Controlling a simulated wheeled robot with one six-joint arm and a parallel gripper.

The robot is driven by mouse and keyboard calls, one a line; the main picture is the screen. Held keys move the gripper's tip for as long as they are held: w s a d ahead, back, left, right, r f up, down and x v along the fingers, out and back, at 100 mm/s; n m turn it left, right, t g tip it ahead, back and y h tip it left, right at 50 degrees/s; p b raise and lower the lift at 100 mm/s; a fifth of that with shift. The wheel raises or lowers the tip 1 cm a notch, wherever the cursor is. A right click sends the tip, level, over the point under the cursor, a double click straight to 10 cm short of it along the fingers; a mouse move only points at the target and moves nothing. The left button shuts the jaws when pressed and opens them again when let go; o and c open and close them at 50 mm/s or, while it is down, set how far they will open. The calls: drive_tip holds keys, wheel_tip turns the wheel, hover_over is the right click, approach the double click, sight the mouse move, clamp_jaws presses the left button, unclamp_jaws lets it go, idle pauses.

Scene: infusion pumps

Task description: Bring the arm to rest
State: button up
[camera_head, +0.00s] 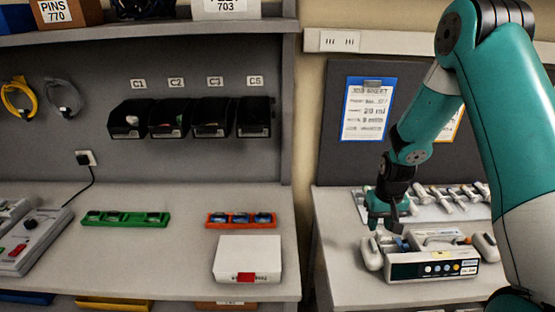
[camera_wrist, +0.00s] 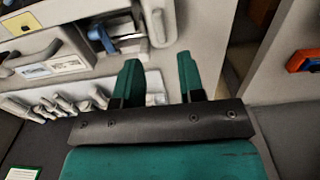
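My gripper (camera_head: 388,220) is above the left end of a white infusion pump (camera_head: 432,262) on the right-hand table. In the wrist view my gripper (camera_wrist: 158,78) has its two green fingers well apart, with nothing between them. The pump (camera_wrist: 60,35) shows there at the upper left, with an open bay (camera_wrist: 118,32) holding a blue and grey part. My arm reaches in from the right of the head view.
A tray of several white syringes (camera_head: 440,203) lies behind the pump. An orange rack (camera_head: 241,220), a green rack (camera_head: 125,218) and a white box (camera_head: 247,258) stand on the left bench. A gap separates the two tables. A clipboard (camera_head: 367,108) hangs behind my arm.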

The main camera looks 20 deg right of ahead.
drive_tip(key=s+a+r+n+t+y+b, duration=0.1)
drive_tip(key=s+a+r+n+b, duration=0.2)
drive_tip(key=a+r, duration=0.45)
drive_tip(key=s+a+r+n+y+b, duration=0.25)
drive_tip(key=a+r, duration=0.25)
drive_tip(key=a, duration=0.6)
drive_tip(key=s+a+r+n+b, duration=0.1)
drive_tip(key=s+a+r+n, duration=0.1)
drive_tip(key=s+a, duration=0.2)
drive_tip(key=s+a+r+n+g+b, duration=0.1)
drive_tip(key=s+a+r+n+b, duration=0.1)
drive_tip(key=s, duration=0.9)
drive_tip(key=a+r+n, duration=0.1)
drive_tip(key=a, duration=0.1)
drive_tip(key=shift+s+a+r+y, duration=0.15)
drive_tip(key=shift+s+a+y, duration=0.05)
drive_tip(key=shift+a+y, duration=0.15)
drive_tip(key=shift+d, duration=0.1)
